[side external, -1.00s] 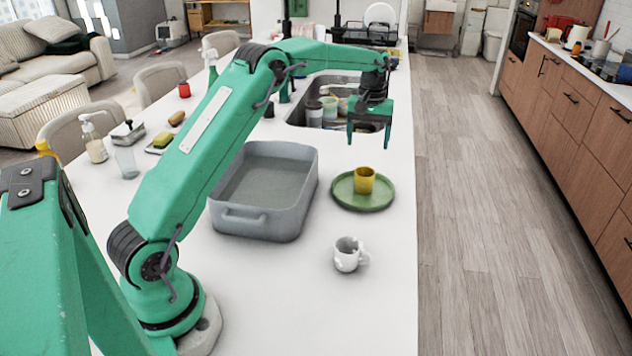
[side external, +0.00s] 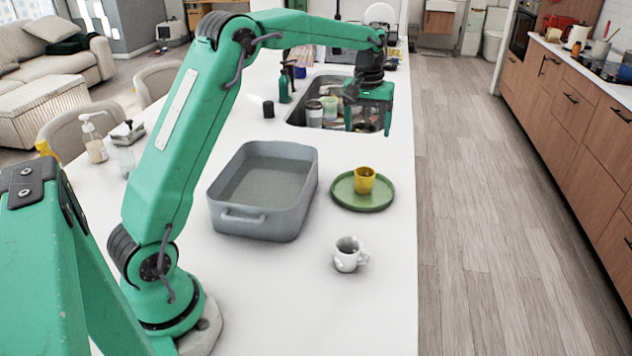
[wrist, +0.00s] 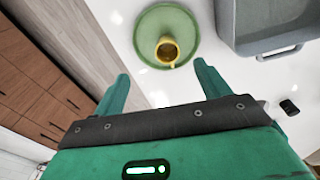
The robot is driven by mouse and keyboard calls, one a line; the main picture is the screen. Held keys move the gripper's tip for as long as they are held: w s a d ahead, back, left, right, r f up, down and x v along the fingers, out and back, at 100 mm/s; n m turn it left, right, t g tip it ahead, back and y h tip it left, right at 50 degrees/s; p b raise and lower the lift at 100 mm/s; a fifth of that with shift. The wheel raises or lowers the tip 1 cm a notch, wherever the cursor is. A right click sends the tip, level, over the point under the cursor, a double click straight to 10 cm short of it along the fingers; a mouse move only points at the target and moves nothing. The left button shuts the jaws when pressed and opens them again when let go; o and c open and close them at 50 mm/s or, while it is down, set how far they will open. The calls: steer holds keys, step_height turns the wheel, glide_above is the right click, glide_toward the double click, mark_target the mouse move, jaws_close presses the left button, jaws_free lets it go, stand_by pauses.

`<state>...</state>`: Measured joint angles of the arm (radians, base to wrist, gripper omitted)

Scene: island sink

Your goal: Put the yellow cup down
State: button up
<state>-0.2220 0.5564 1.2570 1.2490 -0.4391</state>
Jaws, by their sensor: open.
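The yellow cup (side external: 364,180) stands upright on a round green plate (side external: 345,193) on the white counter. In the wrist view the cup (wrist: 168,50) sits inside the rim of the plate (wrist: 150,32), beyond my fingertips. My gripper (side external: 367,131) is open and empty, pointing down above the counter by the sink, behind the plate and apart from the cup. In the wrist view my gripper (wrist: 163,75) shows its two fingers spread, with bare counter between them.
A grey basin (side external: 265,218) stands left of the plate. The sink (side external: 300,116) holding several cups lies behind. The counter's right edge is close to the plate.

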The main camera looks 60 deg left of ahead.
steer(key=s+d+r+m+t, duration=0.1)
steer(key=s+d+r, duration=0.2)
steer(key=s, duration=0.2)
steer(key=s+d+r+m, duration=0.1)
steer(key=s+d+r, duration=0.15)
steer(key=s, duration=0.25)
steer(key=s+d+r+m+t, duration=0.1)
steer(key=s+d+r+m, duration=0.15)
steer(key=s, duration=0.25)
steer(key=s+d+f+m+t, duration=0.1)
steer(key=s+d+f, duration=0.1)
steer(key=s, duration=0.6)
steer(key=s+d+f+m+t, duration=0.1)
steer(key=s+d+f+m, duration=0.1)
steer(key=s, duration=0.7)
steer(key=shift+d+t, duration=0.15)
steer(key=shift+t, duration=0.15)
